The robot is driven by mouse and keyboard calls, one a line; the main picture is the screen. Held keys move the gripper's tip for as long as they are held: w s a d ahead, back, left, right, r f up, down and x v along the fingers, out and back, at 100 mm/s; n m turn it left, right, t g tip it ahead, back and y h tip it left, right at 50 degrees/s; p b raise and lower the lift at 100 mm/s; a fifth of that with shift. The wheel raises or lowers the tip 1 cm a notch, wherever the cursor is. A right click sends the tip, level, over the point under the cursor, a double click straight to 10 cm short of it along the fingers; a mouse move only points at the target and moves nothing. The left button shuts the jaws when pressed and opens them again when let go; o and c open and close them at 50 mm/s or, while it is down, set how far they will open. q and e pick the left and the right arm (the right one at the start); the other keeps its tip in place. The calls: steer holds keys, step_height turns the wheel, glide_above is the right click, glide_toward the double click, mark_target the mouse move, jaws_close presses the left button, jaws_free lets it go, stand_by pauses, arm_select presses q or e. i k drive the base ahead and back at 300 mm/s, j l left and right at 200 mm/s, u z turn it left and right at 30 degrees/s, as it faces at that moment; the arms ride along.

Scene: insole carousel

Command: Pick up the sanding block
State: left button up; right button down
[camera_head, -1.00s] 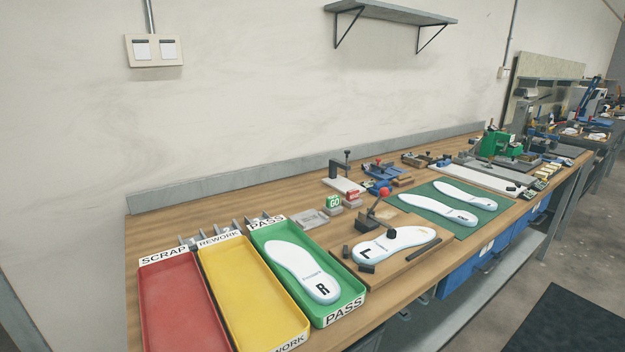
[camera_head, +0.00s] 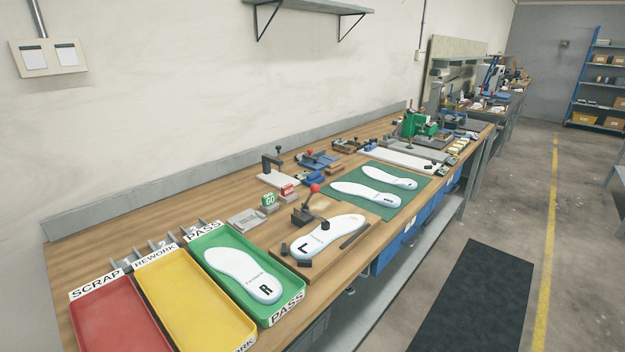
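I cannot single out the sanding block with certainty at this distance. A small brown block (camera_head: 333,167) lies on the bench beside the blue clamp fixture (camera_head: 316,160) and may be it. Several other small tools and blocks farther along the bench are too small to tell apart. Neither of my grippers is in view.
The wooden bench (camera_head: 130,221) runs along the wall. It holds red (camera_head: 115,318), yellow (camera_head: 195,300) and green (camera_head: 207,240) trays, a fixture board with an L insole (camera_head: 325,238), and a green mat (camera_head: 408,192) with two insoles. Open floor and a dark mat (camera_head: 475,300) lie at right.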

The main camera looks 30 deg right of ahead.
mark_target(315, 177)
steer(key=l+u, duration=0.15)
steer(key=l, duration=0.25)
steer(key=l+u, duration=0.2)
steer(key=l, duration=0.2)
steer(key=k+l+u, duration=0.15)
steer(key=l, duration=0.25)
steer(key=l+u, duration=0.15)
steer(key=l, duration=0.25)
steer(key=k+l+u, duration=0.2)
steer(key=l, duration=0.15)
steer(key=k+l+u, duration=0.15)
steer(key=l, duration=0.2)
steer(key=k+l+u, duration=0.15)
steer(key=l, duration=0.2)
